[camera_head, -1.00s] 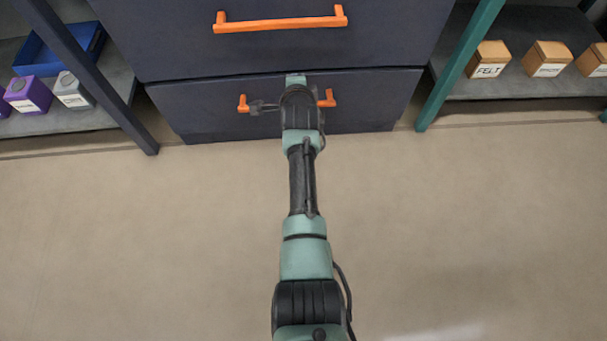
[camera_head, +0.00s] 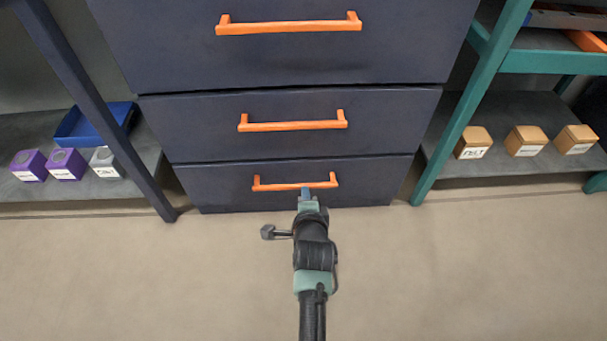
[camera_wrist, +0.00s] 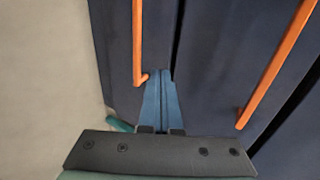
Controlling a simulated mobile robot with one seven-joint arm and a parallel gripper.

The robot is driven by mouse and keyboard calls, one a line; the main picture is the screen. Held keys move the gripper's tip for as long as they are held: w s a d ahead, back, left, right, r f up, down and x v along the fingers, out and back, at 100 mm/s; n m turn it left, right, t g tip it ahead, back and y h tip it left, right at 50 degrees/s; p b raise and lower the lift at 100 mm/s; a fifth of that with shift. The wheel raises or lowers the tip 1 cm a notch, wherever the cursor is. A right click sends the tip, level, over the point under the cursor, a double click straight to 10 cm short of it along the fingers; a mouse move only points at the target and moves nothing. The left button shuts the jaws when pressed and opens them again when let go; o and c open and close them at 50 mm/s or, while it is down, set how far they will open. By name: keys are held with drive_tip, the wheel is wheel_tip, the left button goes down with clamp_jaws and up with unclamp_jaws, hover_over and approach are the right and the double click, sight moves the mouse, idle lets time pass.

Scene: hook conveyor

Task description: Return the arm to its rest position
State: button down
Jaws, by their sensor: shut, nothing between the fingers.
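My gripper (camera_head: 305,192) is at the end of my arm, in front of the lowest drawer of a dark blue cabinet. In the wrist view its blue fingers (camera_wrist: 161,100) are together with nothing between them. The fingertips show close to the lowest drawer's orange handle (camera_head: 295,185) in the head view. In the wrist view that handle (camera_wrist: 138,40) lies just left of the fingers, and I cannot tell whether they touch it. My arm reaches forward from the bottom of the head view.
The drawers look shut, with orange handles on the middle drawer (camera_head: 292,124) and upper drawer (camera_head: 288,26). A left shelf (camera_head: 40,130) holds a blue tray (camera_head: 75,130) and small boxes. A right shelf (camera_head: 500,165) holds several orange boxes (camera_head: 525,140). Floor (camera_head: 150,280) is clear.

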drive_tip(key=shift+s, duration=0.1)
drive_tip(key=w+a+r+n+t+p, duration=0.1)
drive_tip(key=w+r+n+t+p, duration=0.2)
drive_tip(key=r, duration=1.7)
drive_tip(key=w+a+r+n+t+p, duration=0.1)
drive_tip(key=r+n+t+p, duration=0.3)
drive_tip(key=r, duration=1.6)
drive_tip(key=s+a+r+n+t+p, duration=0.15)
drive_tip(key=s+r+n, duration=0.3)
drive_tip(key=r, duration=0.75)
drive_tip(key=s+r+n+t+p, duration=0.1)
drive_tip(key=s+r+n+t, duration=0.3)
drive_tip(key=r, duration=0.9)
drive_tip(key=s+a+r+n+t+p, duration=0.1)
drive_tip(key=s+r+n+t+p, duration=0.15)
drive_tip(key=s+r, duration=1.15)
wheel_tip(320, 180, up, 37)
drive_tip(key=w+p, duration=0.1)
drive_tip(key=p, duration=3.6)
drive_tip(key=shift+a+f, duration=0.1)
